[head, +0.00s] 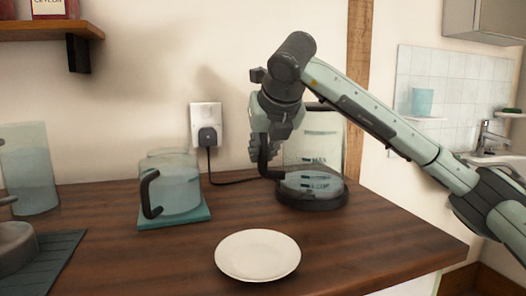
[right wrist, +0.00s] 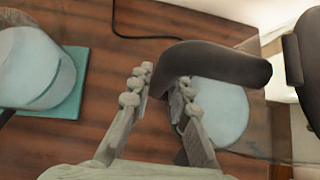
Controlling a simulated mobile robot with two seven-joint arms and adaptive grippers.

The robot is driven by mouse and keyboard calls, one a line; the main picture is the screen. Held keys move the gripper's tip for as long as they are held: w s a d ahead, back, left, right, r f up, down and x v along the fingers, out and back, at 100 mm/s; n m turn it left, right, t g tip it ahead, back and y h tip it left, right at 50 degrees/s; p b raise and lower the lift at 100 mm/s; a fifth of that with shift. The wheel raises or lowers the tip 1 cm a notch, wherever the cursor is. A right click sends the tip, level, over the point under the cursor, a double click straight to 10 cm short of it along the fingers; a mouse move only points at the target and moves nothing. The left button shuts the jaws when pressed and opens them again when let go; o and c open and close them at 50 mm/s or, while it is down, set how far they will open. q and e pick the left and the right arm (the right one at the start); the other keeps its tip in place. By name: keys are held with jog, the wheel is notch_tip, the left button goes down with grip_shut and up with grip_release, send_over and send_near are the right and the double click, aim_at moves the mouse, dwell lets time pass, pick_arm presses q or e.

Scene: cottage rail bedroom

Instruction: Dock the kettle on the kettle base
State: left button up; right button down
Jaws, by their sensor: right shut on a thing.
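The kettle (head: 322,135) is a clear glass vessel with a dark handle (head: 264,160) on its left side. It stands upright over the round black kettle base (head: 318,204) on the wooden counter. I cannot tell whether it touches the base or hovers just above it. My right gripper (head: 261,150) is shut on the kettle handle. In the right wrist view the dark handle (right wrist: 220,66) passes between the fingers (right wrist: 160,88), with the pale round kettle bottom (right wrist: 222,108) beside them. My left gripper is not in view.
A glass jug (head: 177,188) with a dark handle stands on a teal mat (head: 180,221) to the left. A white plate (head: 258,254) lies in front. A cord runs to the wall socket (head: 206,118). A tall glass (head: 28,168) and a grey pot (head: 14,246) stand far left.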

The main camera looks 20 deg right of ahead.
jog(key=c, duration=1.7)
grip_release()
jog(key=shift+r, duration=0.1)
jog(key=shift+f, duration=0.25)
jog(key=shift+p+v, duration=0.35)
jog(key=shift+v, duration=2.85)
jog(key=shift+p+v, duration=0.4)
jog(key=shift+v, duration=2)
